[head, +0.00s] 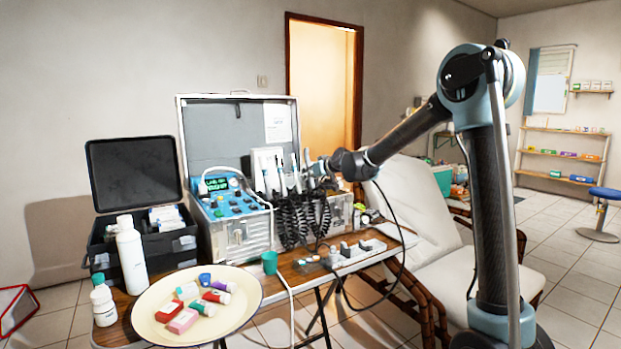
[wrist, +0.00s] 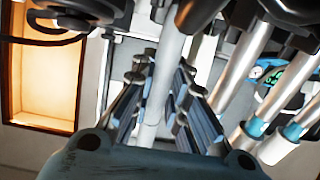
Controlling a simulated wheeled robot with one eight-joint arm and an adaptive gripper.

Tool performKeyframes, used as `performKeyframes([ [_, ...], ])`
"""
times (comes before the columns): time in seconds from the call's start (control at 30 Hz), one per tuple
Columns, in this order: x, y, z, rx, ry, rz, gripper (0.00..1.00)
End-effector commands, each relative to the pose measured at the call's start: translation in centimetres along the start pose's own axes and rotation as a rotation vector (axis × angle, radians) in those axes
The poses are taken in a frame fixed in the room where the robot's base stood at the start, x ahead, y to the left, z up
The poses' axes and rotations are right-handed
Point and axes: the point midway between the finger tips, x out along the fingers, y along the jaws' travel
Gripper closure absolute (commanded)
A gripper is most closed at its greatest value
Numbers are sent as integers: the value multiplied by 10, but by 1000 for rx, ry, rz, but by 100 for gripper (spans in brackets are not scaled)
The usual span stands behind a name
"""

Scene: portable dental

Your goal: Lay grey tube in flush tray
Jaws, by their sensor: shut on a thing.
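My gripper (head: 316,168) is at the upright handpieces on the portable dental case (head: 240,235), in front of its raised lid. In the wrist view its two jaws (wrist: 158,95) are shut on a pale grey tube (wrist: 163,85) running between them. In the head view I cannot pick this tube out from the handpieces. No tray is clearly marked as the flush tray; a round cream tray (head: 146,312) with several small coloured tubes and boxes lies at the table's front left.
Silver handpieces with blue bands (wrist: 258,128) stand close beside the jaws. Black coiled hoses (head: 292,222) hang below. A white bottle (head: 132,258), a green cup (head: 270,262) and a pale slotted block (head: 362,252) crowd the table. A reclining chair (head: 425,205) stands behind at right.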

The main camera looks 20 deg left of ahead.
Motion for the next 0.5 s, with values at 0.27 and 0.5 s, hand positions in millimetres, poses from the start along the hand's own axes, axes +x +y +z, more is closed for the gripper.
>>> performKeyframes([
  [0.27, 0, 0, -16, 0, 0, 0, 100],
  [0.5, 0, 0, -29, 0, 0, 0, 100],
])
